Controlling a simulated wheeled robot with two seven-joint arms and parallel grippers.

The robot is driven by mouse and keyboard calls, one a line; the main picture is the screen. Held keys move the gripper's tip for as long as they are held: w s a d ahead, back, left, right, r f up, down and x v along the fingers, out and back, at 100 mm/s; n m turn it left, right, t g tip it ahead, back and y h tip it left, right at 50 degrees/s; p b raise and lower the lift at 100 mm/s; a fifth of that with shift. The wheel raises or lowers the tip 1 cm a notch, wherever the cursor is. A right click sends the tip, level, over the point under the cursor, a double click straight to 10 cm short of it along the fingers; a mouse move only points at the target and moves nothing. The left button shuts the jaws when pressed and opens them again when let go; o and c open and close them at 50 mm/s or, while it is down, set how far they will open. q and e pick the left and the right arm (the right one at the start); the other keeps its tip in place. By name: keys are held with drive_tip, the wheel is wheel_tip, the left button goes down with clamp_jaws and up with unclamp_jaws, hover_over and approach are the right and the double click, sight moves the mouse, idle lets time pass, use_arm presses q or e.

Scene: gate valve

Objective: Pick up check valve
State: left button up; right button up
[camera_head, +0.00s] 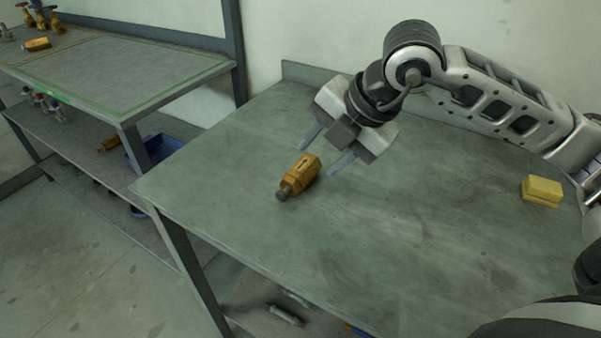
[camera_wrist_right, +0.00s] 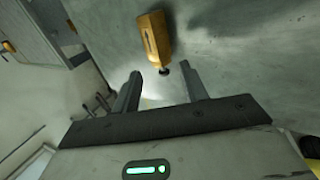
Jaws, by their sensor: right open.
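The check valve (camera_head: 301,174), a brass-coloured body with a dark grey end, lies on the green-grey table (camera_head: 400,230). My right gripper (camera_head: 325,158) is open above the table, with its two fingers apart just behind and to either side of the valve. I cannot tell from the head view how high the fingertips are. In the right wrist view the valve (camera_wrist_right: 156,38) lies beyond the fingertips (camera_wrist_right: 163,82), near the line between them, and nothing is held. My left gripper does not show.
A yellow block (camera_head: 542,190) lies at the table's right. A bench (camera_head: 120,75) with a green-edged top stands at the left, with brass valves (camera_head: 38,44) on it. A blue bin (camera_head: 158,150) is on its lower shelf. The table's front middle is clear.

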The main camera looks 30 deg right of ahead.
sight(301, 173)
drive_tip(key=p+x, duration=0.1)
drive_tip(key=x, duration=0.6)
drive_tip(key=shift+w+f, duration=0.2)
drive_tip(key=shift+w, duration=0.1)
drive_tip(key=shift+c, duration=0.3)
drive_tip(key=shift+r, duration=0.1)
clamp_jaws()
